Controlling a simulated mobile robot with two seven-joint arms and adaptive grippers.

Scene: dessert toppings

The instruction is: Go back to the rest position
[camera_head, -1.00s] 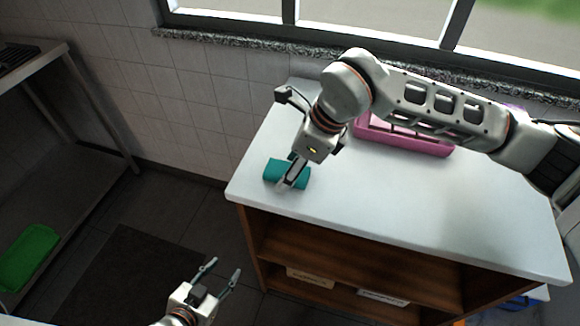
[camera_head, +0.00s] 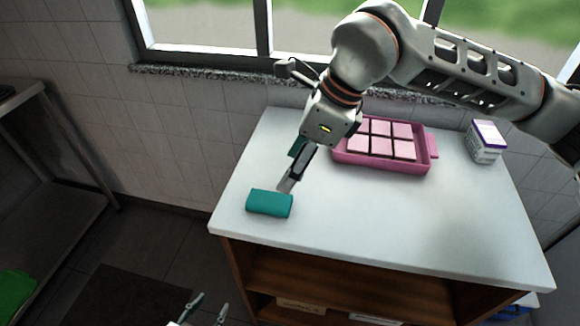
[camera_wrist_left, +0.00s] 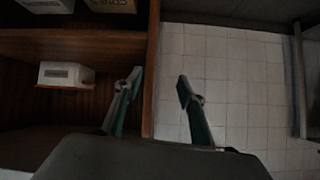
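My left gripper (camera_head: 209,306) is at the bottom edge of the head view, in front of the cabinet's left side and away from the worktop. Its fingers are spread with nothing between them, as the left wrist view shows (camera_wrist_left: 160,86). My right arm reaches in from the right over the white worktop (camera_head: 400,225). The cloth lies on the surface.
A pink tray (camera_head: 385,167) with several pink-topped squares stands at the back middle. A white and purple box (camera_head: 485,142) is at the back right. Boxes (camera_wrist_left: 66,75) sit on the brown shelves below. A metal table (camera_head: 60,190) stands at the far left.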

